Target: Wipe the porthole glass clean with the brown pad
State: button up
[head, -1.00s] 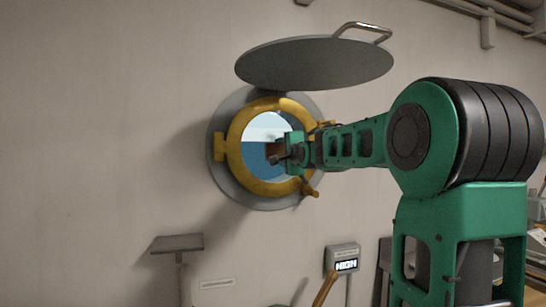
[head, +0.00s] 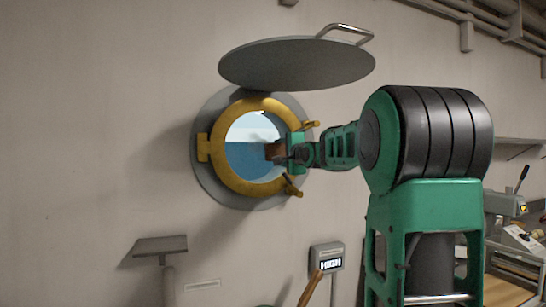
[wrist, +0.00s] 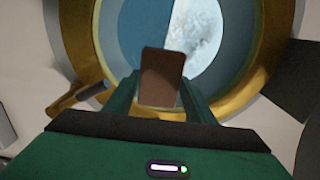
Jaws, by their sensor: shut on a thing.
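The porthole has a brass ring (head: 225,172) around round glass (head: 247,160) on the wall. Through the glass I see blue below and pale light above. In the wrist view the glass (wrist: 205,35) has a whitish, mottled patch on its bright part. My gripper (wrist: 160,92) is shut on the brown pad (wrist: 161,75), which stands upright between the fingers in front of the glass. In the head view the pad (head: 272,151) shows as a small brown patch at the right part of the glass. I cannot tell whether it touches the glass.
A grey round cover (head: 297,64) with a handle is raised above the porthole. Brass clamps (head: 293,187) stick out at the ring's right side. A small wall shelf (head: 160,246) and a display box (head: 326,259) are below. Equipment (head: 512,225) stands at the right.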

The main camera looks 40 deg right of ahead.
jog(key=shift+a, duration=0.1)
jog(key=shift+w+a, duration=0.55)
jog(key=shift+a, duration=1.25)
jog(key=shift+w+a, duration=0.5)
jog(key=shift+a, duration=1.35)
jog(key=shift+w+a, duration=0.55)
jog(key=shift+a, duration=1.25)
jog(key=shift+r, duration=0.1)
jog(key=shift+d+r, duration=0.15)
jog(key=shift+r, duration=1.25)
jog(key=shift+s+d+f, duration=0.1)
jog(key=shift+s+d, duration=0.45)
jog(key=shift+d, duration=1.25)
jog(key=shift+s+d, duration=0.5)
jog(key=shift+d, duration=1.35)
jog(key=shift+s+d+f, duration=0.1)
jog(key=shift+s+d, duration=0.45)
jog(key=shift+d, duration=1.25)
jog(key=shift+w+a+r, duration=0.1)
jog(key=shift+w+a, duration=0.5)
jog(key=shift+a, duration=1.3)
jog(key=shift+w+a+f, duration=0.1)
jog(key=shift+w+a, duration=0.45)
jog(key=shift+a, duration=1.3)
jog(key=shift+w+a+r, duration=0.1)
jog(key=shift+w+a, duration=0.5)
jog(key=shift+a, duration=1.3)
